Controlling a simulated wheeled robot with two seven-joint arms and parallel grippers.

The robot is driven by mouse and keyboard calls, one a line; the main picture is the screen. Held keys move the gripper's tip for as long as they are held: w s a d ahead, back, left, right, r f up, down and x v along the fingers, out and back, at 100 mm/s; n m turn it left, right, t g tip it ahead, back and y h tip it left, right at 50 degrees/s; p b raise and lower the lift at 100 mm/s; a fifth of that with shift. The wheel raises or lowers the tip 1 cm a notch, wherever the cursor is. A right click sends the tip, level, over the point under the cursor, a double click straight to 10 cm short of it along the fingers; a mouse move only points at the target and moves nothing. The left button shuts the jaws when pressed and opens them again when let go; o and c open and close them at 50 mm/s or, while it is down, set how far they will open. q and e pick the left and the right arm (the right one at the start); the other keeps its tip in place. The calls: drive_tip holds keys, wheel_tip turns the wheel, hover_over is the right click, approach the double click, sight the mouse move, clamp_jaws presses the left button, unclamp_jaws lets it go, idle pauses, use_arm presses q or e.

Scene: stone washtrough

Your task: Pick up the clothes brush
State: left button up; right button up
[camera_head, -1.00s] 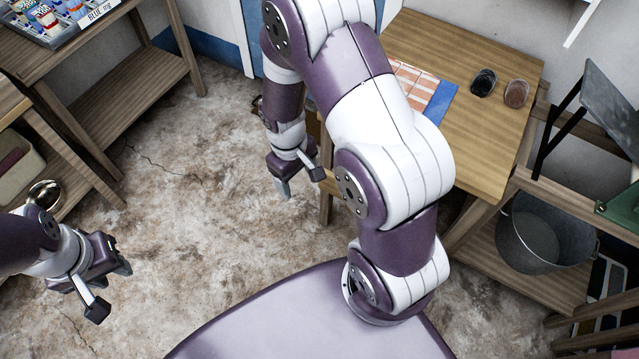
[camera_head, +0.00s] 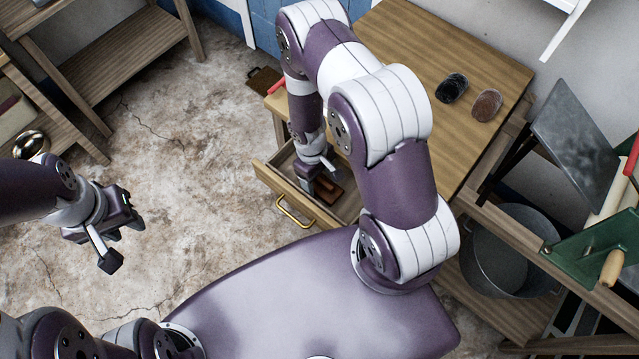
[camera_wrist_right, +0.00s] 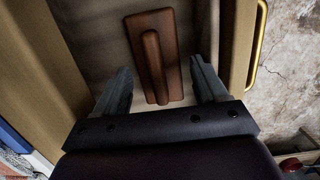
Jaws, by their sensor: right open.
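A brown wooden block with a raised ridge, which looks like the clothes brush (camera_head: 330,191), lies in an open drawer. In the right wrist view the brush (camera_wrist_right: 172,50) lies lengthwise away from me, its near end close to the fingers. My right gripper (camera_head: 316,172) is over the drawer and partly hides the brush in the head view. Its fingers (camera_wrist_right: 160,66) are open, one towards each side of the brush, with nothing held. I cannot tell how high above the brush they are. My left gripper (camera_head: 122,238) is open and empty over the floor at left.
The drawer (camera_head: 275,182) has a brass handle and sticks out from the wooden table (camera_head: 440,45). Two dark oval objects, one black (camera_head: 451,88) and one brown (camera_head: 486,105), lie on the table. A metal bucket (camera_head: 505,255) stands at right. The floor at left is open.

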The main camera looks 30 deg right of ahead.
sight(321, 179)
drive_tip(key=shift+s+d+f, duration=0.1)
drive_tip(key=shift+d+f, duration=0.1)
drive_tip(key=shift+f, duration=0.4)
drive_tip(key=shift+s+d+f, duration=0.1)
drive_tip(key=shift+d+f, duration=0.1)
drive_tip(key=shift+f, duration=0.4)
drive_tip(key=shift+a, duration=0.2)
drive_tip(key=c, duration=0.3)
drive_tip(key=shift+d, duration=0.1)
drive_tip(key=c, duration=0.6)
drive_tip(key=shift+r, duration=0.1)
wheel_tip(321, 179, up, 10)
